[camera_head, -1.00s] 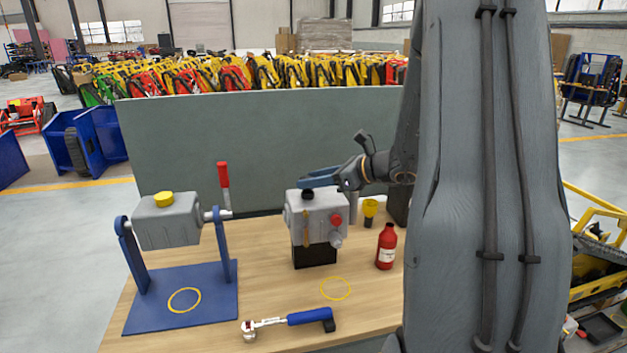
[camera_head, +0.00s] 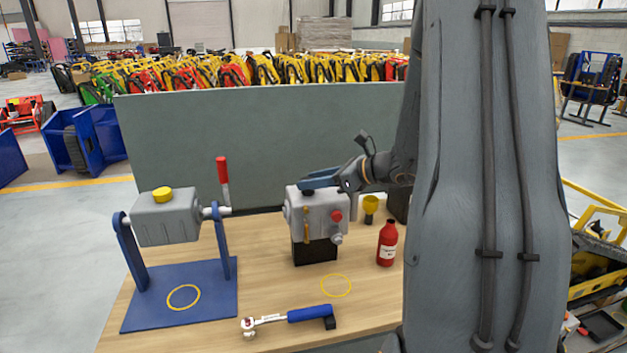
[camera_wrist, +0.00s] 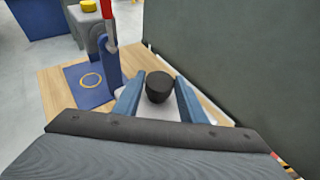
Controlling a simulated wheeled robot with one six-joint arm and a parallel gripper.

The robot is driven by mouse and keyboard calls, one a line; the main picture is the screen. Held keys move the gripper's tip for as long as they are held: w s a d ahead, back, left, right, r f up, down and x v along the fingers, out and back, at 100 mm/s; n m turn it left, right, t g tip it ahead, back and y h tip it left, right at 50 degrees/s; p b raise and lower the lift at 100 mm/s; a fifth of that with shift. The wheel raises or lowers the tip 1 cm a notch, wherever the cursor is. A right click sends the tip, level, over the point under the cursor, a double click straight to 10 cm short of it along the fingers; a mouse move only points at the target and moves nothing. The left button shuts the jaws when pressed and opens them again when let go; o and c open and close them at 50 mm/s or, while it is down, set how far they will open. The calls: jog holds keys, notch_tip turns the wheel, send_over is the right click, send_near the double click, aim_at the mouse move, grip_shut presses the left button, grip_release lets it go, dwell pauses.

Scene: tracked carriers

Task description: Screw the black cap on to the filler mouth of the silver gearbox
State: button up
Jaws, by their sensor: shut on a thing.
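The silver gearbox (camera_head: 317,212) stands on a black block on the wooden table, in the middle of the head view. My gripper (camera_head: 320,182) is directly over its top, with its blue fingers level. In the wrist view the black cap (camera_wrist: 159,86) is between the two blue fingers of my gripper (camera_wrist: 157,92), which is shut on it. The cap is upright. The filler mouth is hidden under the cap and fingers, so I cannot tell whether the threads are engaged.
A grey box with a yellow cap (camera_head: 162,194) hangs in a blue stand (camera_head: 180,290) on the left. A red bottle (camera_head: 387,244) and a yellow funnel (camera_head: 371,205) stand right of the gearbox. A blue-handled ratchet (camera_head: 290,318) lies in front. A grey panel (camera_head: 260,140) rises behind.

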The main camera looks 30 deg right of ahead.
jog(key=shift+f+b, duration=0.45)
jog(key=shift+f, duration=0.25)
jog(key=o, duration=1.1)
jog(key=b+v, duration=0.2)
jog(key=v, duration=0.5)
jog(key=shift+s+d+r, duration=0.2)
jog(key=shift+s, duration=0.05)
jog(key=shift+s, duration=0.1)
